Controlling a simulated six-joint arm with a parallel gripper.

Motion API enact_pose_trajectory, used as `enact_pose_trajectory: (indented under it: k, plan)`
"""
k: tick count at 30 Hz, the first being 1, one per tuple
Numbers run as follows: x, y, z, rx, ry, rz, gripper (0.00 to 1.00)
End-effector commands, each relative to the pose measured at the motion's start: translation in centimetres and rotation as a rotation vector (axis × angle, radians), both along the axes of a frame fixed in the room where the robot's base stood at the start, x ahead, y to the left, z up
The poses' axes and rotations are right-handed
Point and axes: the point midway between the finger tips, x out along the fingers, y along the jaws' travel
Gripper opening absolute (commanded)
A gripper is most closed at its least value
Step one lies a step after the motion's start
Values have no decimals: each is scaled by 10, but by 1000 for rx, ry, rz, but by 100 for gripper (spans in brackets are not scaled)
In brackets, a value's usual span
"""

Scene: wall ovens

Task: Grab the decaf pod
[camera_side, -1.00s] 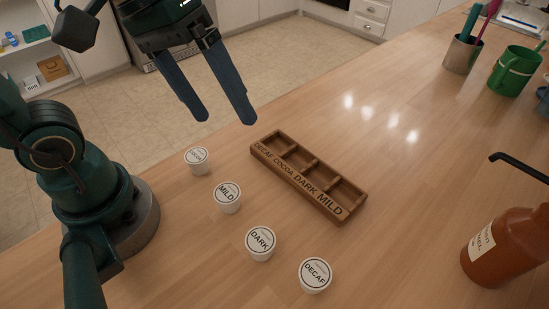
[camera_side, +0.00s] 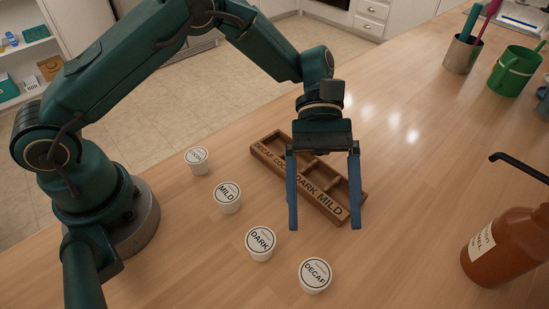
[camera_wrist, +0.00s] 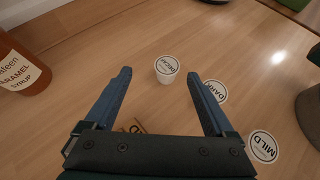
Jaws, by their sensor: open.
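The decaf pod (camera_side: 315,275) is a white cup with a printed lid, standing upright on the counter at the front end of a row of pods. My gripper (camera_side: 325,227) is open and empty in the side view, above and behind the decaf pod, in front of the wooden tray. In the wrist view the decaf pod (camera_wrist: 167,68) shows ahead, between the directions of the two blue fingers (camera_wrist: 160,74) and apart from them. The dark pod (camera_side: 261,243), mild pod (camera_side: 227,197) and cocoa pod (camera_side: 197,160) stand in the same row.
The wooden tray (camera_side: 268,158) has labelled compartments and is partly hidden behind my gripper. A brown syrup bottle (camera_side: 505,248) stands at the right. A green mug (camera_side: 514,70) and a utensil cup (camera_side: 462,54) stand at the far right. The counter around the decaf pod is clear.

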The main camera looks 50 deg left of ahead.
Motion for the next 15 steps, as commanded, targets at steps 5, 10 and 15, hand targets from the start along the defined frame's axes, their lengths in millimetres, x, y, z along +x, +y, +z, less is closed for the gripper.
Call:
enact_pose_trajectory:
  k: [5, 10, 15]
  plan:
    - [-13, -2, -22, 17, 72, -17, 89]
    - [-24, -12, -30, 18, 79, -24, 89]
    - [-38, -25, -41, 20, 79, -25, 89]
